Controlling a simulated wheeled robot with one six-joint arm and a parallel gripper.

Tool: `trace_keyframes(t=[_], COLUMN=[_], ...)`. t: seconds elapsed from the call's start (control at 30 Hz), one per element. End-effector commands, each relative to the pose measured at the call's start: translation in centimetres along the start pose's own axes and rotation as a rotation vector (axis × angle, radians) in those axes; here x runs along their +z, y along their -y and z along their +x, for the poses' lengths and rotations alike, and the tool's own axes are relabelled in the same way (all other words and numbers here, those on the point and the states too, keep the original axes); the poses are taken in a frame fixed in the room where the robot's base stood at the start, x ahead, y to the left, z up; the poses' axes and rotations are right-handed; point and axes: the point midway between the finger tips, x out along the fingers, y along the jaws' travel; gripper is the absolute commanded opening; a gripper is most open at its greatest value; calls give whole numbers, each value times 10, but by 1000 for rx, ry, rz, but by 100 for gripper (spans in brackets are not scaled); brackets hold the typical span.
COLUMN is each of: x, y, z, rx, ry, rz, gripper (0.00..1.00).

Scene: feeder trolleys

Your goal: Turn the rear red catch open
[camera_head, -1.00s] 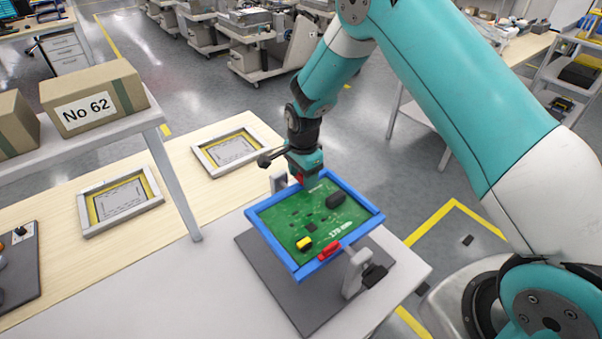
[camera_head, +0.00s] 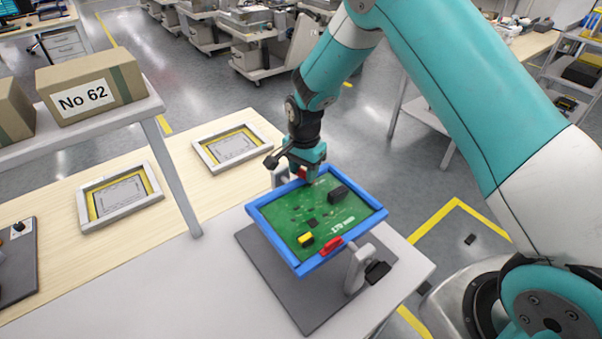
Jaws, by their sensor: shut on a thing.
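A green circuit board (camera_head: 322,222) sits in a blue frame (camera_head: 352,238), held tilted above a dark grey base plate (camera_head: 268,262). The rear red catch (camera_head: 302,173) is at the frame's far edge, mostly hidden by my gripper. My gripper (camera_head: 305,174) comes down on it from above and is shut on it. Which way the catch points cannot be made out. A front red catch (camera_head: 332,245) lies along the frame's near edge, apart from my gripper.
The board carries a yellow part (camera_head: 306,239) and a black part (camera_head: 338,194). A grey clamp post with a black knob (camera_head: 377,271) stands at the near right. Two framed trays (camera_head: 118,205) lie left, below a shelf with a box marked No 62 (camera_head: 92,92).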

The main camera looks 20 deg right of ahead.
Motion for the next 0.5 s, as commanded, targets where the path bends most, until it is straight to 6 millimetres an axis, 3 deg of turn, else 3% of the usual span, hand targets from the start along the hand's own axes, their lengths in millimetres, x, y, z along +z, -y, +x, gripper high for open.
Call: trace_keyframes(t=[0.5], x=[-5], y=[-2], z=[1], rx=[-4], ry=[-8], rz=[-478], gripper=[19])
